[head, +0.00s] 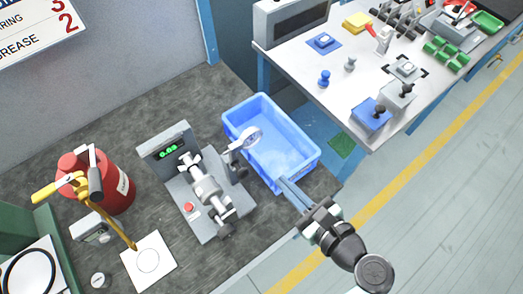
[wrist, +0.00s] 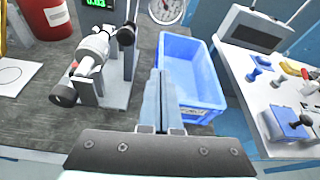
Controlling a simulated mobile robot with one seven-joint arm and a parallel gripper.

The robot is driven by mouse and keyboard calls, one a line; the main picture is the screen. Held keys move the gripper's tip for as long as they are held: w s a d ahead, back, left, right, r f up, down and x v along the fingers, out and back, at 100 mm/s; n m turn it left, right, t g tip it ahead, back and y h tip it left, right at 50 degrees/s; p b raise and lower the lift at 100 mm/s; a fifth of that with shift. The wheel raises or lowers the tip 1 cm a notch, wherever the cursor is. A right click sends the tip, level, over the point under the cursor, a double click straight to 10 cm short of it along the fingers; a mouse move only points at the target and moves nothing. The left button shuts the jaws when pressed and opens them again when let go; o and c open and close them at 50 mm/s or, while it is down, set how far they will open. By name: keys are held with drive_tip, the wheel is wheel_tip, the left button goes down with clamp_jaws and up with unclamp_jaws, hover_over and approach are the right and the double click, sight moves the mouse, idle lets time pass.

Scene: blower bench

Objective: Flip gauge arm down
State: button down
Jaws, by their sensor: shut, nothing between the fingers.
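The test stand (head: 205,225) is a grey unit with a lit green display, a red button and a silver shaft (head: 208,188) across it. At its right side a round white dial gauge (head: 252,138) sits on a short gauge arm (head: 237,147), tilted up and away from the shaft. In the head view the dial overlaps the near left rim of the blue bin. The dial also shows at the top of the wrist view (wrist: 166,10), partly cut off. My gripper (head: 281,182) is shut and empty, over the bin's front edge, apart from the gauge; its fingers also show in the wrist view (wrist: 160,80).
The blue bin (head: 307,165) stands right of the stand and looks empty. A red canister (head: 110,190) with a yellow-handled tool stands left. A white card (head: 148,262) lies in front of it. A white table (head: 340,95) with several parts is at the upper right.

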drive_tip(key=x, duration=1)
drive_tip(key=r, duration=0.1)
drive_tip(key=r+p, duration=0.2)
drive_tip(key=r, duration=0.1)
drive_tip(key=shift+s+a, duration=0.2)
drive_tip(key=shift+a, duration=0.05)
drive_tip(key=shift+w, duration=0.1)
drive_tip(key=shift+a+r+n, duration=0.1)
drive_tip(key=shift+r+n, duration=0.1)
drive_tip(key=shift+n, duration=0.2)
